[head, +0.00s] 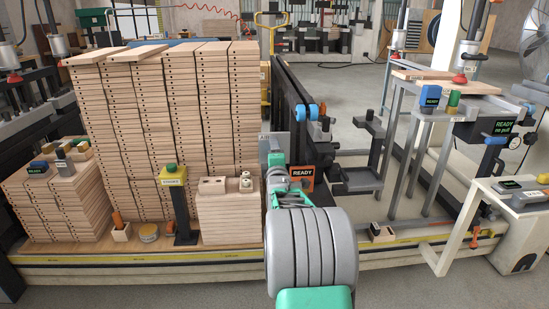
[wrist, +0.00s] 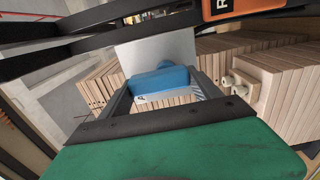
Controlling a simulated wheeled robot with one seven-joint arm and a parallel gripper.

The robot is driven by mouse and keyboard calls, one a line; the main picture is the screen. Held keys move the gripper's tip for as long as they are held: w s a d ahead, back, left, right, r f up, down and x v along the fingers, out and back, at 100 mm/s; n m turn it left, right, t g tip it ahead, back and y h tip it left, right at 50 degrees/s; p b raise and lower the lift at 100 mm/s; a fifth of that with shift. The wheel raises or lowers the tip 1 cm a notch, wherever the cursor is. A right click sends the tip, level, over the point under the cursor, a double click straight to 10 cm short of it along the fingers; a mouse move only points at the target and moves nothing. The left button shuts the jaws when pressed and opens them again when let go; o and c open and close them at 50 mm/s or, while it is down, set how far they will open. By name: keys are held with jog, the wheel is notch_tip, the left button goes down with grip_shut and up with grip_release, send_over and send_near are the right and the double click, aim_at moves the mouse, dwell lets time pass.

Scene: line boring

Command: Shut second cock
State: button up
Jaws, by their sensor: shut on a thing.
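In the wrist view, a blue cock handle (wrist: 160,80) sits between the two dark fingers of my gripper (wrist: 165,92), in front of a light grey plate (wrist: 155,52). My gripper is shut on it. A small white label (wrist: 141,99) with a dark mark shows just below the handle; I cannot read it surely. In the head view, my gripper (head: 277,160) is at the grey plate (head: 274,143), and my own wrist hides the handle. Another blue fitting (head: 306,112) is on the black frame to the upper right. Whether the cock is open or shut cannot be told.
Tall stacks of drilled boards (head: 165,130) stand close on the left. An orange READY sign (head: 302,179) is just right of my gripper. A yellow STROKE post (head: 173,182) stands at front left. A grey stand (head: 425,110) is on the right, with open floor beyond.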

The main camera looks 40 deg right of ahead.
jog(key=shift+d, duration=0.1)
dwell(0.3)
jog(key=o, duration=1.4)
jog(key=p+v, duration=0.1)
jog(key=v, duration=0.7)
jog(key=shift+w+p, duration=0.1)
jog(key=shift+p, duration=0.3)
